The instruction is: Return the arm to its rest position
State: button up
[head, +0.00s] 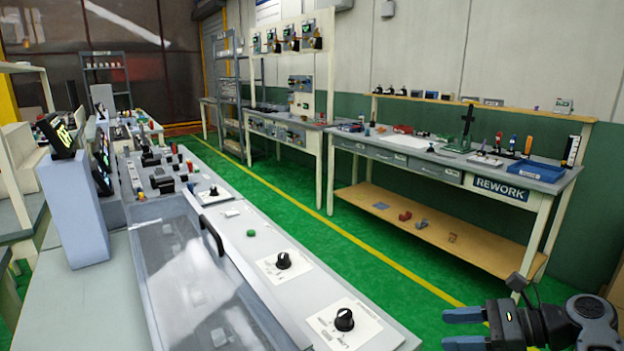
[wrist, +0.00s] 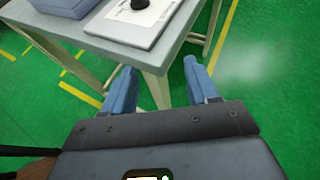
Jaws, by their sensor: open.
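My gripper (head: 464,329) shows at the lower right of the head view, with its blue fingers pointing left. It is beyond the right edge of the near grey workbench (head: 385,333), over the green floor. In the wrist view my gripper (wrist: 160,92) has its two blue fingers spread apart, with nothing between them. The corner and leg of a grey bench (wrist: 165,55) lie beyond the fingers in that view. Part of my dark arm shows at the right edge of the head view.
Black knobs on white plates (head: 344,319) sit near the workbench's right edge, beside a clear-lidded box (head: 190,270). A rework bench (head: 545,184) with a low wooden shelf (head: 440,228) stands at the back right. Green floor (head: 400,295) with a yellow line lies open between the benches.

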jog(key=s+a+f+n+t+h, duration=0.35)
jog(key=s+f+h, duration=0.35)
jog(key=s+f, duration=1.05)
jog(key=s+n+h, duration=0.4)
jog(key=s+n, duration=0.2)
jog(key=s, duration=0.7)
jog(key=s+a+r+n+t, duration=0.1)
jog(key=s+r+n+t, duration=0.2)
jog(key=s+r+n, duration=0.3)
jog(key=s+a+r+n+t+h, duration=0.1)
jog(key=s+r+n+t, duration=0.2)
jog(key=r, duration=1.4)
jog(key=s+n, duration=0.3)
jog(key=s, duration=0.4)
jog(key=shift+a+r+n, duration=0.15)
jog(key=shift+n, duration=0.2)
